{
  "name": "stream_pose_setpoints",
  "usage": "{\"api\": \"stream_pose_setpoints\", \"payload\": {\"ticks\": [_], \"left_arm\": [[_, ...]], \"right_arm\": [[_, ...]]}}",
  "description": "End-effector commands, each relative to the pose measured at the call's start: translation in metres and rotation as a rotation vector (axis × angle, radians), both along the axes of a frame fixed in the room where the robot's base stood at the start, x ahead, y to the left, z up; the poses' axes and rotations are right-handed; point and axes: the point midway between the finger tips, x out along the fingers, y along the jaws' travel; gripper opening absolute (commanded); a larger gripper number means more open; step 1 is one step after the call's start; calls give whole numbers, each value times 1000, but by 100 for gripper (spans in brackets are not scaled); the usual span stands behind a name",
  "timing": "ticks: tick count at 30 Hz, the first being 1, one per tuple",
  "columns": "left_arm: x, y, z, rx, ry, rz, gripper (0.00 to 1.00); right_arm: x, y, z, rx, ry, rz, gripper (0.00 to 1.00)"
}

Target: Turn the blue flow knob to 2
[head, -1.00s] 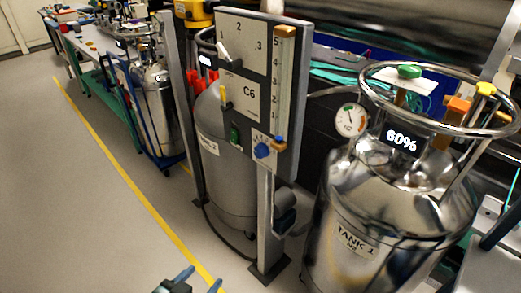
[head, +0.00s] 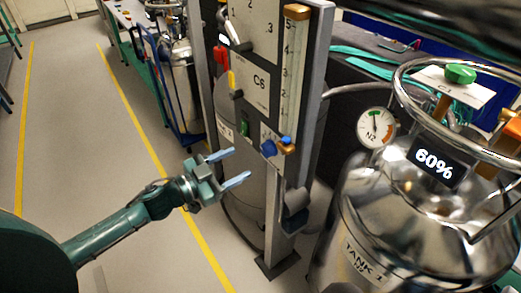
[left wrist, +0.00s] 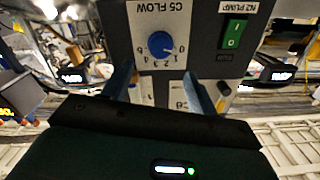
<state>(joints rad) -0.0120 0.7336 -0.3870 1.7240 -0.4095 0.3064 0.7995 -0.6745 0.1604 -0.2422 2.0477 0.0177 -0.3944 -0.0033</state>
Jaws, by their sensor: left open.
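The blue flow knob (head: 268,148) sits low on the upright instrument panel (head: 261,100), beside a green switch. In the left wrist view the open fingers (left wrist: 158,78) flank the space below the knob. My right gripper is not in view.
The green switch (left wrist: 234,34) is close to the knob. A blue and orange piece (head: 286,143) sits at the foot of the scale. Tank 1 (head: 400,225), with its gauge and 60% display, stands to the right. Floor left of the panel is clear.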

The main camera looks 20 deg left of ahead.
Motion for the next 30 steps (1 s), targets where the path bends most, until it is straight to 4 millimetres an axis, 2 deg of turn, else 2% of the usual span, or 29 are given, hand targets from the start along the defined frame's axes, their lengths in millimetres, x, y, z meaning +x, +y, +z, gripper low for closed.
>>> {"api": "stream_pose_setpoints", "payload": {"ticks": [6, 12, 25, 30], "left_arm": [[37, -28, 3, -2, -3, 1, 59], [57, -44, 1, -2, 0, 1, 59], [63, -50, 0, 0, 0, 0, 59], [63, -50, 0, 0, 0, 0, 45]], "right_arm": [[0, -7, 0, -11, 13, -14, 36], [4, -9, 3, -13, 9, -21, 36], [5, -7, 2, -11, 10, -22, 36], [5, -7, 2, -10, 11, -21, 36]]}}
